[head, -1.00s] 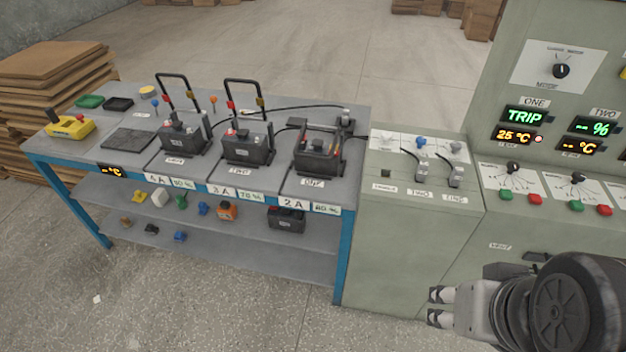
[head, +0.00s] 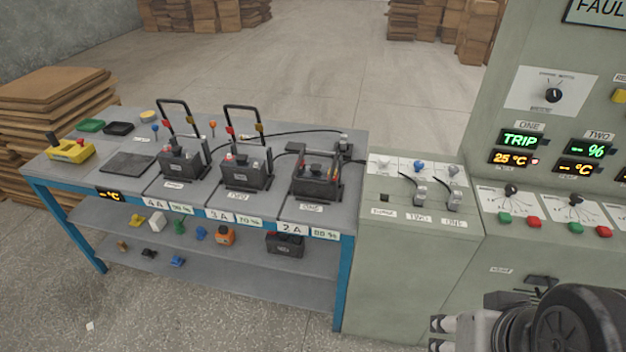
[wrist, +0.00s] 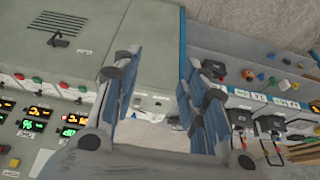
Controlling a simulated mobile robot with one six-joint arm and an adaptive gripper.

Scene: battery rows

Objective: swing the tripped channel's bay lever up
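The panel shows a green TRIP reading (head: 520,140) under the label ONE. The bay labelled ONE (head: 312,208) is the right one on the bench; its battery (head: 316,184) sits there, and its dark lever (head: 285,160) appears to lie low. The other two bays have black U-shaped levers standing up, the left one (head: 172,101) and the middle one (head: 243,106). My gripper (head: 437,334) is at the lower right of the head view, in front of the cabinet and away from the bench. In the wrist view my gripper (wrist: 160,95) has its fingers wide apart, with nothing between them.
A green-grey cabinet (head: 395,265) with switches on top stands against the bench's right end. The bench (head: 75,180) has a lower shelf with small coloured items. Cables run across the bench top. Stacked brown boards (head: 55,85) stand at left.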

